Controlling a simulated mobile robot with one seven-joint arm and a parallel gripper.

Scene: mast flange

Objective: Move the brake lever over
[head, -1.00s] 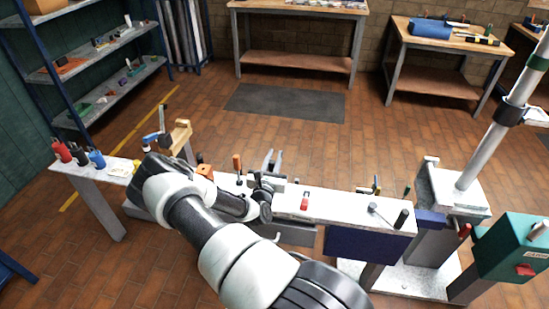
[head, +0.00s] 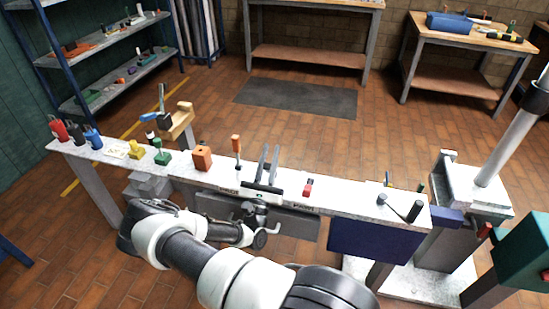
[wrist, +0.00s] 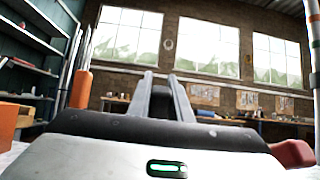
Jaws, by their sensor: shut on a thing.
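My gripper (head: 270,167) is at the front edge of the grey bench (head: 345,203), in the middle, with its two grey fingers pointing up and away from me. The fingers also show in the wrist view (wrist: 166,98), close together with a narrow gap. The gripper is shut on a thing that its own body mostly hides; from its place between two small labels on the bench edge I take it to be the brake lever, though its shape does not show. My forearm hangs low in front of the bench.
An upright orange-handled tool (head: 237,147) stands just left of my gripper, and a small red-handled piece (head: 308,187) lies just right. An orange block (head: 202,158) is further left. A black-handled lever (head: 412,211) is at the right end. The mast (head: 510,130) stands beyond.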

